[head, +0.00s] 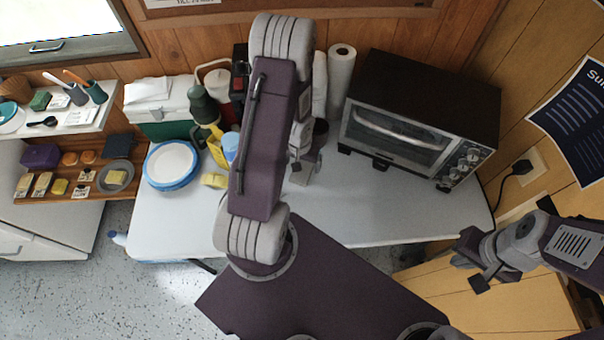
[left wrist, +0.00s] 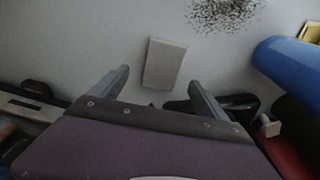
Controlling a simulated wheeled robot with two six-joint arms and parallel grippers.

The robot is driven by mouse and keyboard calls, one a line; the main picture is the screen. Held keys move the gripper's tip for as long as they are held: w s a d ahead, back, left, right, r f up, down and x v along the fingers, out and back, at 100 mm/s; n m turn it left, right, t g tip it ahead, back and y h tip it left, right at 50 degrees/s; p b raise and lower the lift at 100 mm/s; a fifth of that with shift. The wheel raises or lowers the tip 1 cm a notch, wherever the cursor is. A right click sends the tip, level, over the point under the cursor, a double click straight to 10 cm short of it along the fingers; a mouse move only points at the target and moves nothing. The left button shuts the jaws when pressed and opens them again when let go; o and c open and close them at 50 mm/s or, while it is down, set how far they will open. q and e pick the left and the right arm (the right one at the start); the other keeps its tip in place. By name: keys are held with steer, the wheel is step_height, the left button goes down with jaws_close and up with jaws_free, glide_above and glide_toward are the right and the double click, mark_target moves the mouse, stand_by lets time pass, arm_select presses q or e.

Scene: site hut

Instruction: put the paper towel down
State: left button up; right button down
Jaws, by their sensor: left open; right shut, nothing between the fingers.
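A white paper towel roll (head: 341,75) stands upright at the back of the white table, just left of the toaster oven. My left gripper (head: 303,170) is over the table in front of the roll and apart from it; my left arm covers much of that area. In the left wrist view my left gripper (left wrist: 160,88) has its two fingers spread. A pale flat rectangular thing (left wrist: 164,64) shows beyond and between the fingertips; I cannot tell what it is. My right gripper (head: 468,273) is shut and empty, off the table's right end.
The toaster oven (head: 418,118) fills the table's back right. Blue-rimmed plates (head: 171,165), a green bottle (head: 204,106), a yellow item (head: 217,146) and a blue cup (head: 230,146) stand left of my arm. The table front right (head: 400,210) is clear. Dark specks (left wrist: 222,12) mark a pale surface.

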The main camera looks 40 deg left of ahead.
arm_select(q)
steer(key=f+b, duration=0.3)
steer(key=f, duration=0.2)
steer(key=shift+a+b, duration=0.2)
steer(key=shift+b, duration=0.2)
steer(key=shift+w, duration=0.15)
steer(key=shift+r, duration=0.1)
steer(key=shift+c, duration=0.6)
steer(key=c, duration=1.4)
step_height(320, 180, up, 5)
steer(key=p, duration=0.5)
steer(key=shift+r, duration=0.2)
steer(key=shift+c, duration=0.2)
steer(key=shift+w+d+b, duration=0.2)
steer(key=shift+d+b, duration=0.3)
steer(key=shift+d, duration=0.4)
steer(key=w+d+r+b, duration=0.1)
steer(key=d+r, duration=0.4)
steer(key=d, duration=0.4)
steer(key=shift+w+d+r, duration=0.35)
